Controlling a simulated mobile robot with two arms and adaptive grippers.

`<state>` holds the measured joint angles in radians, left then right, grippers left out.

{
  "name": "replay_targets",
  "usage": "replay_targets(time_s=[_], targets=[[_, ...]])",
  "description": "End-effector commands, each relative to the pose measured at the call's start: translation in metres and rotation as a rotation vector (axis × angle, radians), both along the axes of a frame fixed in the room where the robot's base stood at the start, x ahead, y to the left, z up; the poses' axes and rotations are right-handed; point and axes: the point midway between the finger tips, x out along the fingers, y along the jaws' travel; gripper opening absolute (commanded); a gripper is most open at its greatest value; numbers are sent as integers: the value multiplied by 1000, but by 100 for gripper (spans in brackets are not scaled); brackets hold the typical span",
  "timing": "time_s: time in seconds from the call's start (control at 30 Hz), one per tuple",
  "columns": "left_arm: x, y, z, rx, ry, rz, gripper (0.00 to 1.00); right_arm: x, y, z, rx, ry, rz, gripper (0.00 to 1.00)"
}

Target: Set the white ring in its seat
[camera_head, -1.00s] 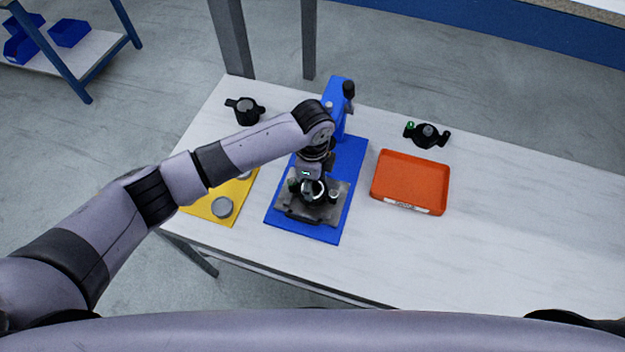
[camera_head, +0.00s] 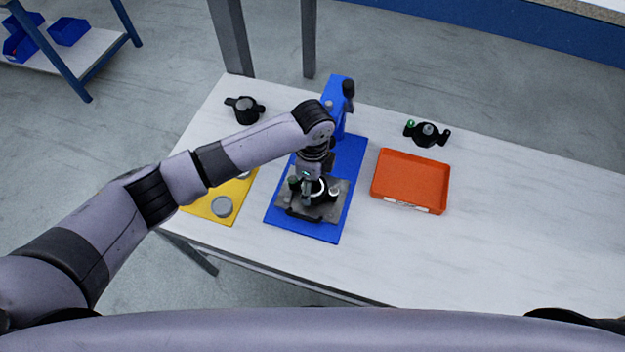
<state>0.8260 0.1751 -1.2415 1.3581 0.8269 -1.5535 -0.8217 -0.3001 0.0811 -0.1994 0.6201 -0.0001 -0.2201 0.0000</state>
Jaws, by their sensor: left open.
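My left gripper (camera_head: 312,192) points down over the grey fixture plate (camera_head: 292,211) on the blue press base (camera_head: 347,167). It is open, with its fingers low at the dark round holder on that plate. A pale curved edge, which looks like the white ring (camera_head: 320,183), shows beside the fingers. The gripper hides most of it, so I cannot tell whether it lies flat in its seat. The blue press column (camera_head: 337,110), with a black knob, stands behind. My right gripper is not in view.
A yellow mat (camera_head: 207,207) with grey round parts lies left of the press. A black two-handled part (camera_head: 245,110) stands at the back left, another (camera_head: 427,134) at the back right. An orange tray (camera_head: 410,181) sits right of the press. The table's right side is clear.

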Motion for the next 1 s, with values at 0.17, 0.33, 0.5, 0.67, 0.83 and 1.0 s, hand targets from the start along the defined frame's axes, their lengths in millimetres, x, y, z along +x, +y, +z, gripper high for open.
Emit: replay_targets(time_s=[0.17,0.33,0.5,0.67,0.83,1.0], targets=[[1,0,1,-1,-2,0,77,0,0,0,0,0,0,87],[1,0,1,-1,-3,0,77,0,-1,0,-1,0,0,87],[2,-1,12,-2,-3,0,77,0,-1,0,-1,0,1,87],[2,0,42,-2,-8,-1,77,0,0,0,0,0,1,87],[2,-1,79,-3,-6,-1,77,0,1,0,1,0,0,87],[2,0,107,-1,-4,1,77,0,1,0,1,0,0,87]])
